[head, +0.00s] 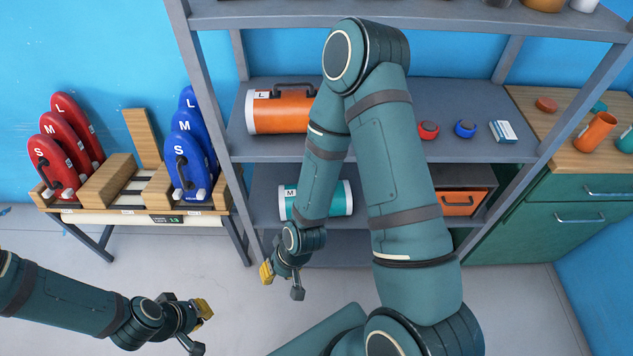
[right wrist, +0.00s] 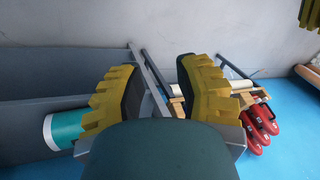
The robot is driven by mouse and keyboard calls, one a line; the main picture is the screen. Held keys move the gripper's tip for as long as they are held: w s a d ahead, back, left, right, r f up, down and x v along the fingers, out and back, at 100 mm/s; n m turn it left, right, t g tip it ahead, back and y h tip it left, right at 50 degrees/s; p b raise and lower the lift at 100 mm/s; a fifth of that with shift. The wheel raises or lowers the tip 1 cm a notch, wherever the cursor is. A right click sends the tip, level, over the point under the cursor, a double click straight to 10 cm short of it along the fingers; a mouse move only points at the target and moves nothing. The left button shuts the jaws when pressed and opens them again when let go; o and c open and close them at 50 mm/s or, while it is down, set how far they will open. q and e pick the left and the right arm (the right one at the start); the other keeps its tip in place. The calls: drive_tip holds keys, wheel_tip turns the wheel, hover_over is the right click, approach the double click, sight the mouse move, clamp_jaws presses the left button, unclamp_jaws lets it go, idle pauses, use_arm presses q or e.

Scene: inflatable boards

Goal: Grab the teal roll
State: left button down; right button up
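The teal roll (head: 342,198) has white ends and an M label. It lies on its side on the lower shelf, and my right arm hides its middle in the head view. In the right wrist view the roll (right wrist: 68,128) shows at the left, outside the fingers. My right gripper (head: 282,282) is open and empty, in front of and below the roll, apart from it. Its two yellow-padded fingers (right wrist: 160,95) stand wide apart in the wrist view. My left gripper (head: 198,328) is open and empty, low at the left over the floor.
An orange roll (head: 280,112) lies on the shelf above. An orange bin (head: 462,203) stands right of the teal roll. The grey shelf post (head: 208,90) rises at the left, beside a rack (head: 130,208) of red and blue boards. Floor in front is clear.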

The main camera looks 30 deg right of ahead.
drive_tip(key=shift+s+d, duration=0.1)
drive_tip(key=shift+d, duration=0.05)
drive_tip(key=w+d+f+n+h+b, duration=0.2)
drive_tip(key=w+d+f+n+h, duration=0.55)
drive_tip(key=d, duration=0.65)
drive_tip(key=w+d+r+n+t+h, duration=0.1)
drive_tip(key=w+d+r+n, duration=0.1)
drive_tip(key=w, duration=0.5)
drive_tip(key=w+d+r+n+t+h, duration=0.1)
drive_tip(key=w+d+r+n, duration=0.1)
drive_tip(key=w+n, duration=0.3)
drive_tip(key=w+d, duration=0.1)
drive_tip(key=w, duration=0.2)
drive_tip(key=shift+w+d+r, duration=0.2)
drive_tip(key=shift+d+r, duration=0.05)
drive_tip(key=shift+d, duration=0.1)
drive_tip(key=shift+f+h+b, duration=0.1)
drive_tip(key=shift+h+b, duration=0.15)
drive_tip(key=shift+b, duration=0.05)
